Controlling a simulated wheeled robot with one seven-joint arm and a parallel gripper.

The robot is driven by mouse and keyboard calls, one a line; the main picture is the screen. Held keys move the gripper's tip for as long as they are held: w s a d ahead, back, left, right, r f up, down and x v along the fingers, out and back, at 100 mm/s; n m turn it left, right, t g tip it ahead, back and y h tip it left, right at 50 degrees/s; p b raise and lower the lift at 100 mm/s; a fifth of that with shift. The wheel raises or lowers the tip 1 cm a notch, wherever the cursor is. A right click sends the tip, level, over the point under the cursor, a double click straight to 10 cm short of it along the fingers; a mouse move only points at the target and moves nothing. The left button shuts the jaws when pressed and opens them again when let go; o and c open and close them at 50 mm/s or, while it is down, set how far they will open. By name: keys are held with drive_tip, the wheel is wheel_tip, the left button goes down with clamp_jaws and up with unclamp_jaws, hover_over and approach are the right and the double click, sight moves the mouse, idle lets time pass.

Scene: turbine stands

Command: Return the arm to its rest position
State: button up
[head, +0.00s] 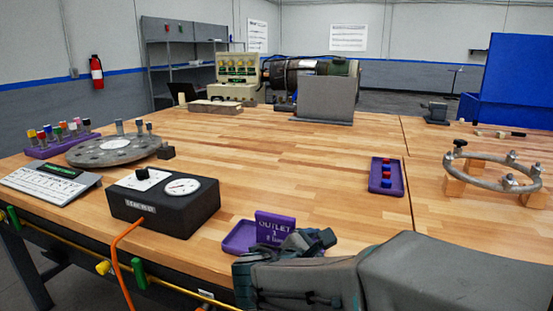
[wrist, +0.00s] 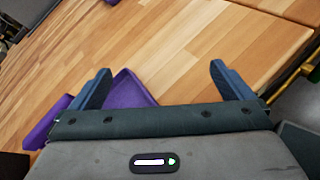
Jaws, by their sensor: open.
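My gripper (wrist: 164,92) shows in the wrist view with its two blue-grey fingers spread wide apart and nothing between them. In the head view my arm comes in from the bottom right and hangs over the front edge of the wooden table (head: 270,140). The gripper end (head: 300,243) lies close to a purple tray (head: 238,238) with an upright label reading OUTLET. The arm hides part of the tray and of the table edge.
A black gauge box (head: 165,203) with an orange hose stands left of the tray. A small purple tray (head: 387,176) with red and blue pieces lies mid-right. A metal ring on wooden blocks (head: 494,180) stands at the right. The middle of the table is clear.

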drive_tip(key=s+d+m+g+p, duration=0.1)
drive_tip(key=m, duration=0.1)
drive_tip(key=s+d+m+g, duration=0.1)
drive_tip(key=s+d+m, duration=0.1)
drive_tip(key=s+d+m+g+y+p, duration=0.1)
drive_tip(key=d, duration=0.1)
drive_tip(key=shift+s+d+r+m+g+p, duration=0.2)
drive_tip(key=shift+s+r+m+g+p, duration=0.1)
drive_tip(key=shift+m+g, duration=0.1)
drive_tip(key=s+r+m+g+y+p, duration=0.3)
drive_tip(key=s+m+y+p, duration=0.5)
drive_tip(key=m, duration=0.9)
drive_tip(key=shift+s+a+r, duration=0.3)
drive_tip(key=shift+s+r, duration=0.1)
drive_tip(key=shift+s, duration=0.35)
